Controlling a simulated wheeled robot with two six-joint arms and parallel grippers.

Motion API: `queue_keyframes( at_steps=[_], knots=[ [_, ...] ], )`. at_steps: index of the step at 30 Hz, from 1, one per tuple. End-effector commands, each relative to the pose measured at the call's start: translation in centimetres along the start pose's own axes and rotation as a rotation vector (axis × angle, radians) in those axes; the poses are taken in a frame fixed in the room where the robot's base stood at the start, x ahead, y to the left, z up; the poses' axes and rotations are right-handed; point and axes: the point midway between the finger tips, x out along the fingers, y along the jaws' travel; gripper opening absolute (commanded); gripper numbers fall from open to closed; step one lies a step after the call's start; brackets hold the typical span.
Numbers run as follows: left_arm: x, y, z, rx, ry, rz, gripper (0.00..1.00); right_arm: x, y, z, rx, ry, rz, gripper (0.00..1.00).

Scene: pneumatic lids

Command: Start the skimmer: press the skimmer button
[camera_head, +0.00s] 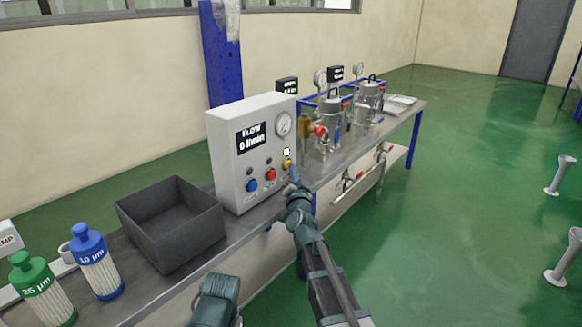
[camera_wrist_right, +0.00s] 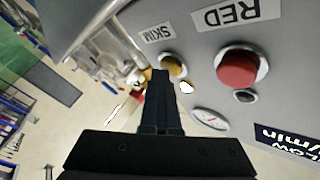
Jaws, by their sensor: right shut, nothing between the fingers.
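The skimmer button is a yellow round button (camera_head: 287,163) at the right end of the button row on the white control box (camera_head: 226,150). In the right wrist view the yellow button (camera_wrist_right: 174,64) is beside the label "SKIM". A small lamp (camera_wrist_right: 187,87) beside it is bright; this lamp (camera_head: 286,152) also looks lit in the head view. My right gripper (camera_head: 293,176) is shut and empty, with its tip close in front of the yellow button. In the wrist view its fingers (camera_wrist_right: 159,76) overlap the button's edge; I cannot tell whether they touch.
A red button (camera_head: 271,174) and a blue button (camera_head: 252,185) are left of the yellow one. A dark open bin (camera_head: 172,225) and filter cartridges (camera_head: 95,262) stand left on the bench. Metal vessels (camera_head: 331,118) with valves stand right of the box.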

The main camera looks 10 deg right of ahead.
Motion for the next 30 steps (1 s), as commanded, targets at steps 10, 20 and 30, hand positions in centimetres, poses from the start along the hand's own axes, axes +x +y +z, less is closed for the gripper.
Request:
queue_keyframes(
  at_steps=[10, 20, 30],
  knots=[
    [0.0, 0.0, 0.0, 0.000, 0.000, 0.000, 1.00, -2.0, 1.3, -1.4, -0.001, 0.001, 0.001, 0.00],
    [0.0, 0.0, 0.0, 0.000, 0.000, 0.000, 1.00, -4.0, 2.8, -2.9, -0.001, 0.001, 0.001, 0.00],
    [0.0, 0.0, 0.0, 0.000, 0.000, 0.000, 1.00, -4.3, 3.1, -3.1, 0.001, 0.001, 0.001, 0.00]
  ],
)
